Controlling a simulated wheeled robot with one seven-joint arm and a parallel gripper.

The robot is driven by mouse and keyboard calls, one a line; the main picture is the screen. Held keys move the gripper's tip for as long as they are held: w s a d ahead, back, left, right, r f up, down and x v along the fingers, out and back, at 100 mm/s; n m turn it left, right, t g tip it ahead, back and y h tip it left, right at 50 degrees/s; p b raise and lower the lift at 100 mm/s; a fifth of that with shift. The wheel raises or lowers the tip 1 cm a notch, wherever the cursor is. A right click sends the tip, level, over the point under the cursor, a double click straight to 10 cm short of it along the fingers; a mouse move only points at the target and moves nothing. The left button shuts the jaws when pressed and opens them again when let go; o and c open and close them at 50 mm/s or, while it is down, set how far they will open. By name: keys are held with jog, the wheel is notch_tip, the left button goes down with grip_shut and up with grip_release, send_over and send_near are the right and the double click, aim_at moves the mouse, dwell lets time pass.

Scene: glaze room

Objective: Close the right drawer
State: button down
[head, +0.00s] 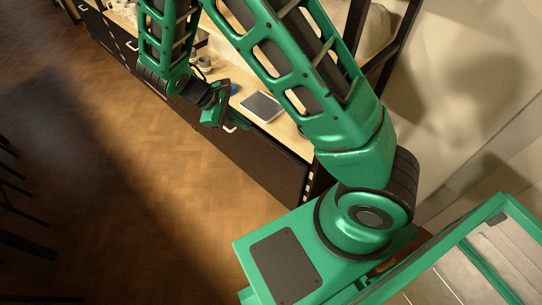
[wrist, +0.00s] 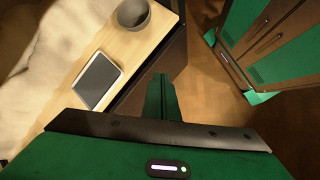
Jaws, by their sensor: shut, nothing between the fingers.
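The dark cabinet (head: 262,150) under the wooden counter has pale drawer handles along its front. One handle (head: 229,127) is just below my gripper (head: 213,114) in the head view and seems to belong to the right drawer. That drawer's front looks about level with the cabinet face, but my arm partly covers it and I cannot tell whether a small gap is left. My gripper is shut and empty, at the counter's front edge. In the wrist view its fingers (wrist: 161,97) are together beside the edge, over the floor side; no drawer interior shows there.
A tablet (head: 262,106) lies on the counter, also in the wrist view (wrist: 97,79), with a grey bowl (wrist: 133,14) beyond it. A blue item (head: 234,88) and cups (head: 204,62) stand near my wrist. The wooden floor (head: 130,180) before the cabinet is clear.

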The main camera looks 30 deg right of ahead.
jog(key=s+a+f+n+t+h, duration=0.1)
jog(key=a+f+n+h, duration=0.15)
jog(key=f, duration=0.35)
jog(key=s+a+f+n+h, duration=0.1)
jog(key=f+n+h, duration=0.2)
jog(key=f, duration=0.3)
jog(key=n+t+h, duration=0.5)
jog(key=n+t, duration=0.1)
jog(key=n, duration=0.1)
send_near(277, 150)
jog(key=shift+m, duration=0.25)
jog(key=x, duration=0.6)
jog(key=shift+d+f, duration=0.1)
jog(key=shift+d, duration=0.15)
jog(key=shift+w, duration=0.1)
